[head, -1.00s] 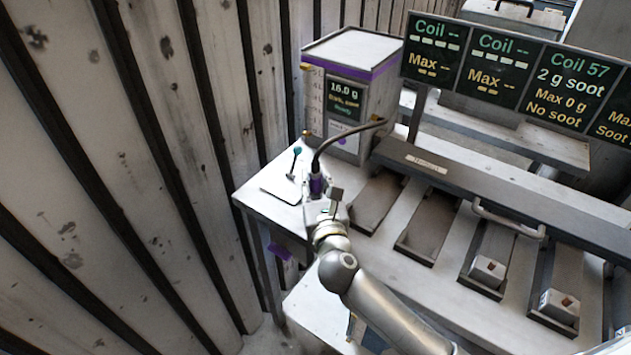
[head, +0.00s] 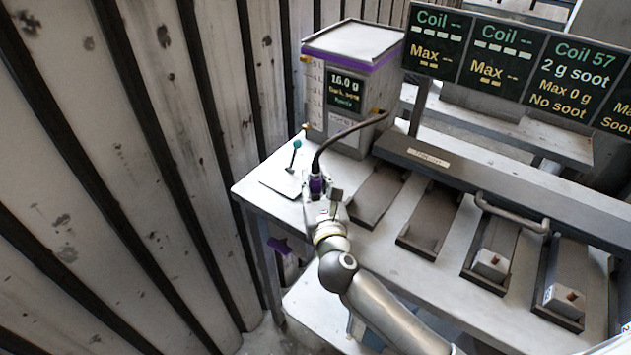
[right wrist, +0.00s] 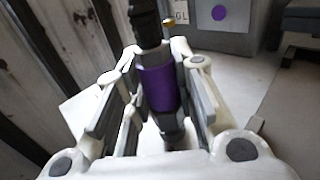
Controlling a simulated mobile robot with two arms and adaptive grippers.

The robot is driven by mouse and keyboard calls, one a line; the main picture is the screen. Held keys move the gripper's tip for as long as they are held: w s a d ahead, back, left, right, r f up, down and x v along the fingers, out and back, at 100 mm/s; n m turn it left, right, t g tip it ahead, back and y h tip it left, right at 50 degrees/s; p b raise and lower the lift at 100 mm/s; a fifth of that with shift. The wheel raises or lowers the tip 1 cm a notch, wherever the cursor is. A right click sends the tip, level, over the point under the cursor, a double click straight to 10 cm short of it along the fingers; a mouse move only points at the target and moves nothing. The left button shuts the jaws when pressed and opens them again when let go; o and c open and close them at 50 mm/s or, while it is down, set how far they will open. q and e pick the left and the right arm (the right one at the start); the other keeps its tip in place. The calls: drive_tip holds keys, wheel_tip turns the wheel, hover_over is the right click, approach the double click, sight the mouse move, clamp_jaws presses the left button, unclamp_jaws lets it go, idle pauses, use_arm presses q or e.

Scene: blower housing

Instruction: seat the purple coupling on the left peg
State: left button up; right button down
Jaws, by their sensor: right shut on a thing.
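The purple coupling (head: 317,185) sits at the end of a black hose (head: 335,138) that runs to the box with the purple band. My right gripper (head: 318,195) is shut on the coupling above the bench's left end. In the right wrist view the purple coupling (right wrist: 158,88) stands between the two fingers of my right gripper (right wrist: 163,90), with the black hose above it. A small teal-topped peg (head: 296,155) stands on a white plate (head: 283,181), left of the gripper and apart from it. Another peg is not clearly visible. My left gripper is not in view.
The box with the purple band (head: 352,85) shows 16.0 g and stands behind the gripper. Dark trays (head: 428,222) line the bench (head: 395,255) to the right; two hold small white blocks (head: 490,263). A ribbed wall (head: 130,180) closes the left side.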

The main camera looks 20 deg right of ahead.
drive_tip(key=shift+f, duration=0.2)
drive_tip(key=c, duration=1.1)
unclamp_jaws()
drive_tip(key=shift+f, duration=0.1)
drive_tip(key=s, duration=0.3)
drive_tip(key=s+a, duration=0.1)
drive_tip(key=s, duration=0.6)
drive_tip(key=shift+s+a, duration=0.15)
drive_tip(key=shift+s, duration=0.25)
drive_tip(key=shift+s+a, duration=0.1)
drive_tip(key=shift+s, duration=0.5)
